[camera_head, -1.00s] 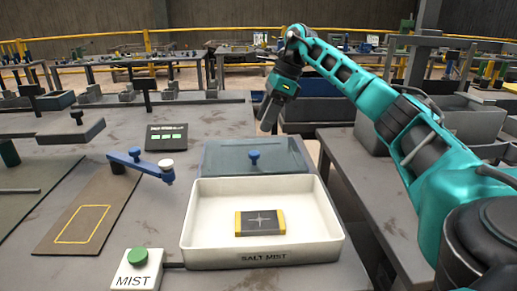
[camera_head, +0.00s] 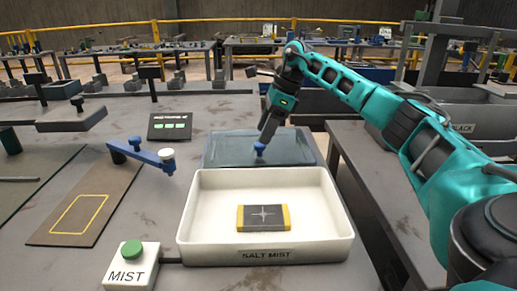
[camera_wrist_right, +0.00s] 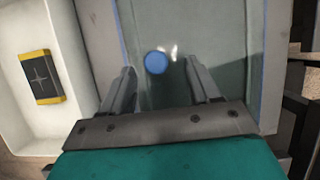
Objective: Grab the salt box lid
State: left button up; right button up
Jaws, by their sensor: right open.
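The salt box lid (camera_head: 225,150) is a flat, see-through, blue-grey panel with a blue knob (camera_head: 259,148). It lies behind the white salt mist box (camera_head: 340,225). The right wrist view also shows the lid (camera_wrist_right: 235,105) and its round blue knob (camera_wrist_right: 156,63). My right gripper (camera_head: 265,139) is at the knob in the head view. In the right wrist view its two fingers (camera_wrist_right: 160,80) are apart, and the knob lies just beyond their tips, between their lines. I cannot tell whether they touch it. My left gripper is not in view.
The open box holds a dark block with yellow ends (camera_head: 263,217). A MIST button box (camera_head: 131,265) stands at front left. A blue lever (camera_head: 140,154) and a small display (camera_head: 170,126) are left of the lid.

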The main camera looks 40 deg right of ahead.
jog(key=x, duration=0.2)
jog(key=b+x, duration=0.1)
jog(key=x, duration=0.1)
jog(key=shift+s+a, duration=0.15)
jog(key=shift+s, duration=0.25)
jog(key=shift+w+a+f, duration=0.1)
jog(key=shift+w+f, duration=0.1)
jog(key=shift+f, duration=0.25)
jog(key=shift+r, duration=0.1)
grip_shut()
